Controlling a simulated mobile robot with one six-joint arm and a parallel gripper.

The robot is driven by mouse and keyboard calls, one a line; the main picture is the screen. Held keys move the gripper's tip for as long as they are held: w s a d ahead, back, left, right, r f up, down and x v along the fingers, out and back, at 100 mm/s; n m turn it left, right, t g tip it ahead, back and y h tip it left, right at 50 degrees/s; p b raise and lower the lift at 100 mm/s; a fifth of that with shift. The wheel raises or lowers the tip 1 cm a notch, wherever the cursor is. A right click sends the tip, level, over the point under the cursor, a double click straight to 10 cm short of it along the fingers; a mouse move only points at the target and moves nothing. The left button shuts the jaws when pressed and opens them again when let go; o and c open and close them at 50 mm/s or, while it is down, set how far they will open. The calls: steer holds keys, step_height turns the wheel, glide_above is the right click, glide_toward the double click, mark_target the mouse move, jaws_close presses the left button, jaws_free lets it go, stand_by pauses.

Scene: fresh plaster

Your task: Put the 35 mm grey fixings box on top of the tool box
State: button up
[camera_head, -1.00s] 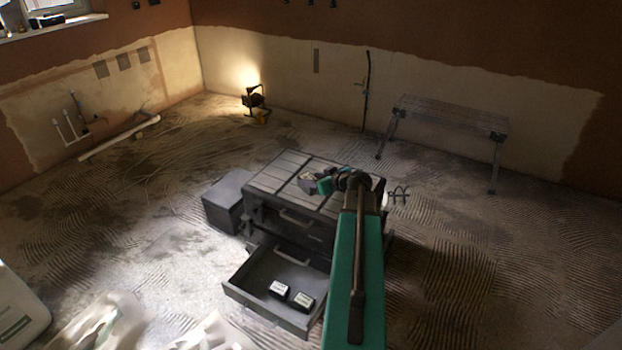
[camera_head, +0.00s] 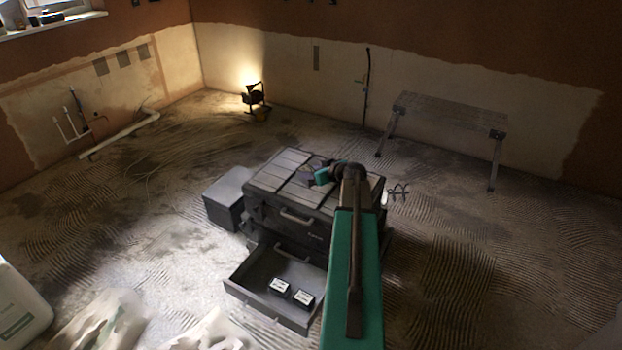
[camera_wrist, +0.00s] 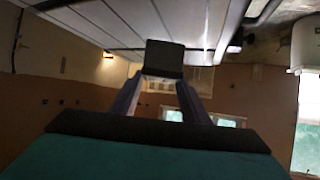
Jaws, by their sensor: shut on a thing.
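The tool box (camera_head: 268,178) is a dark chest with a ribbed grey lid, standing mid-floor. My gripper (camera_head: 312,178) is over the lid, towards its right half. It is shut on a small dark grey box (camera_wrist: 164,58), which shows between the fingertips in the wrist view. In that view the tool box lid (camera_wrist: 110,22) lies behind the box. I cannot tell whether the box touches the lid. In the head view the held box is hard to make out against my gripper. I cannot read its size.
An open drawer (camera_head: 248,290) juts from the tool box front. It holds two small dark boxes with white labels (camera_head: 279,286) (camera_head: 303,298). A grey case (camera_head: 226,200) stands left of the tool box. A work lamp (camera_head: 254,97) and a trestle bench (camera_head: 450,110) stand behind.

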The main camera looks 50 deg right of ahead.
steer(key=shift+w+d, duration=0.25)
steer(key=shift+w, duration=0.1)
steer(key=shift+s+a+f+p, duration=0.1)
steer(key=shift+f+p, duration=0.55)
steer(key=shift+f, duration=1.1)
steer(key=shift+f, duration=0.15)
steer(key=o, duration=1.3)
steer(key=shift+c, duration=0.2)
steer(key=shift+r, duration=0.2)
steer(key=shift+s, duration=0.3)
steer(key=b+v, duration=0.2)
steer(key=v, duration=0.9)
steer(key=shift+s+r+b, duration=0.15)
steer(key=shift+b, duration=0.25)
